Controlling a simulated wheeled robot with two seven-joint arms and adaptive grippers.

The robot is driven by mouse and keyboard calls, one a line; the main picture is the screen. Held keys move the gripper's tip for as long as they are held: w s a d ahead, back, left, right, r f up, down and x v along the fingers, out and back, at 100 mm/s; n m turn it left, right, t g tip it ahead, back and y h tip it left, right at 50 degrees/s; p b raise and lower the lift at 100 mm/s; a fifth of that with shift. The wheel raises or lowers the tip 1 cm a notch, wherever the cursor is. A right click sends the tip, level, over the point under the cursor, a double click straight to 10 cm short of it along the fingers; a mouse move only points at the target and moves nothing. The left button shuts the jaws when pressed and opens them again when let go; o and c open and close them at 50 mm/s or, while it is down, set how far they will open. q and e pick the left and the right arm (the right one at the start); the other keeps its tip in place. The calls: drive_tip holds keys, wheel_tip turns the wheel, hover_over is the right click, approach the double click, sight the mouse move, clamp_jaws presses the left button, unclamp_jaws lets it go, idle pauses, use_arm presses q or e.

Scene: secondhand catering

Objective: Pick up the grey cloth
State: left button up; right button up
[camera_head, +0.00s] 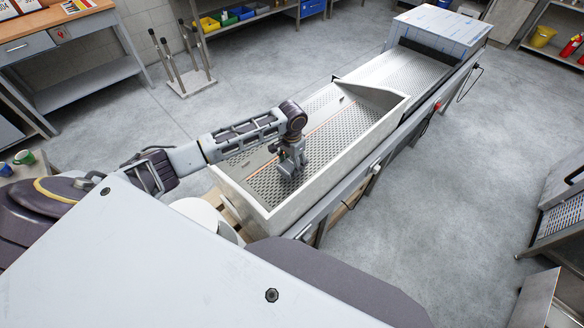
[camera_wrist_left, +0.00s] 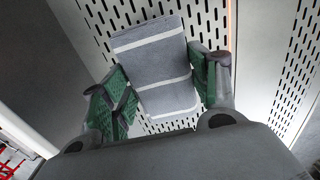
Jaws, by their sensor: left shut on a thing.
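The grey cloth (camera_wrist_left: 152,50) is folded and has pale stripes. It shows in the left wrist view between the green-padded fingers of my left gripper (camera_wrist_left: 163,82). The gripper is shut on the cloth, with one finger at each side. In the head view my left gripper (camera_head: 290,162) points down inside the near end of the long pale trough with a perforated floor (camera_head: 338,112). The cloth is hard to make out there, and I cannot tell whether it touches the floor. My right gripper is not in view.
The trough's raised side wall (camera_head: 345,157) runs close to my left gripper. A wooden-topped workbench (camera_head: 50,27) stands at the upper left, and a stand with upright rods (camera_head: 185,78) is behind the trough. The grey floor right of the trough is clear.

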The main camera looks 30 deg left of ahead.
sight(292, 163)
use_arm(q)
drive_tip(key=shift+r, duration=2.9)
